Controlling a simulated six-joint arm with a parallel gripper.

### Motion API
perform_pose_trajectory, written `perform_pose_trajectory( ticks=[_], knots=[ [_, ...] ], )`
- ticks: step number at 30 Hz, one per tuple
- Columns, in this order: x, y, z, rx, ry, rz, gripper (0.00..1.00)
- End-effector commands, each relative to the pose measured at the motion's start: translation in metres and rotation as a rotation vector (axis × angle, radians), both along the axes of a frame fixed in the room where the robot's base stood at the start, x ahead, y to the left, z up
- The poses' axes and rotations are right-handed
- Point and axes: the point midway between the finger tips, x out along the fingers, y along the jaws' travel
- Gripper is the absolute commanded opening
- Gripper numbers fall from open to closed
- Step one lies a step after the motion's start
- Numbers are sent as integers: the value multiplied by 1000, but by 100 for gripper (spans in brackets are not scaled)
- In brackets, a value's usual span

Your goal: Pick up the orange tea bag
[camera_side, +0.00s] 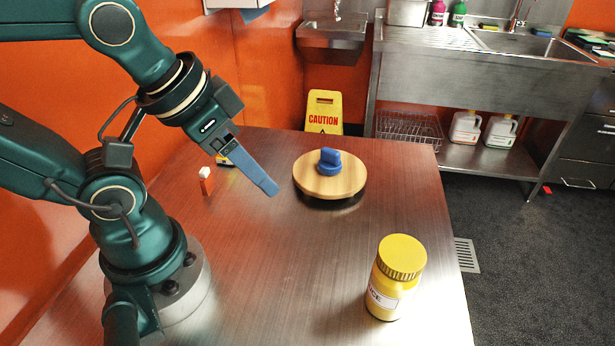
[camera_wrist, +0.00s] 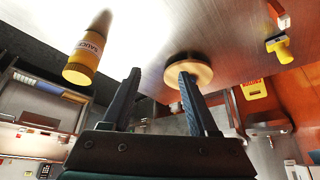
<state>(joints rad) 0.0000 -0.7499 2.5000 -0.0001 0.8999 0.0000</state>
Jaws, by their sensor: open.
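A small upright orange object with a white top, which looks like the orange tea bag (camera_side: 206,186), stands on the metal table left of my gripper (camera_side: 271,189) in the side view. In the wrist view the orange tea bag (camera_wrist: 276,10) seems to be the orange shape at the upper right edge, partly cut off. My gripper is open and empty, its fingers pointing down and to the right above the table. In the wrist view the two fingers of my gripper (camera_wrist: 158,77) are well apart with nothing between them.
A round wooden board (camera_side: 347,186) with a blue item (camera_side: 329,161) on it stands right of my gripper. A yellow sauce bottle (camera_side: 394,283) stands front right. A yellow object (camera_wrist: 281,49) near the tea bag is mostly hidden behind my gripper in the side view. The table middle is clear.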

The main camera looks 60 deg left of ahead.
Motion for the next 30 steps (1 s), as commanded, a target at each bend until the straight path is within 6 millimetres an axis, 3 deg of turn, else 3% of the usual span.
perform_pose_trajectory(
  ticks=[17,20,28,30],
  knots=[
    [0,0,1,0,-1,0,63],
    [1,0,7,0,-3,0,63],
    [1,0,54,0,-6,0,63],
    [1,12,46,74,73,-32,63]
  ],
)
